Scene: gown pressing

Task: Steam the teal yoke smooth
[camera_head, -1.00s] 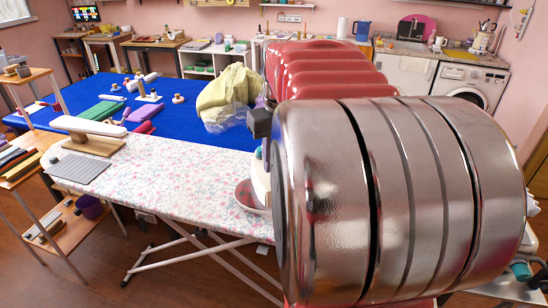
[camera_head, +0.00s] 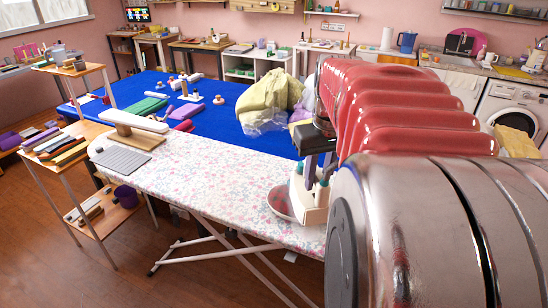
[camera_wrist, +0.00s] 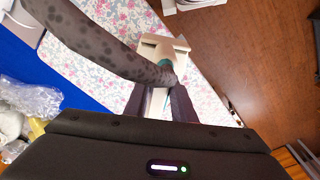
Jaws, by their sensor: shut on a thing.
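My gripper (camera_head: 318,165) is shut on a cream-white appliance with teal parts (camera_head: 313,214), which looks like a steamer or iron. It stands over the floral ironing board (camera_head: 215,172), and I cannot tell whether it touches the cover. A pinkish oval piece (camera_head: 281,204) is at its left side. In the wrist view my gripper (camera_wrist: 168,92) has its dark fingers on the cream body (camera_wrist: 178,42), with a bit of teal between them. A dark speckled curved strip (camera_wrist: 95,45) crosses there. I cannot make out a teal yoke in either view.
A sleeve board (camera_head: 132,124) and grey ribbed mat (camera_head: 122,160) occupy the board's left end. The blue table (camera_head: 225,100) behind holds folded cloths, wooden tools and a pale yellow-green gown in clear plastic (camera_head: 264,103). A wooden shelf stand (camera_head: 98,135) is at left.

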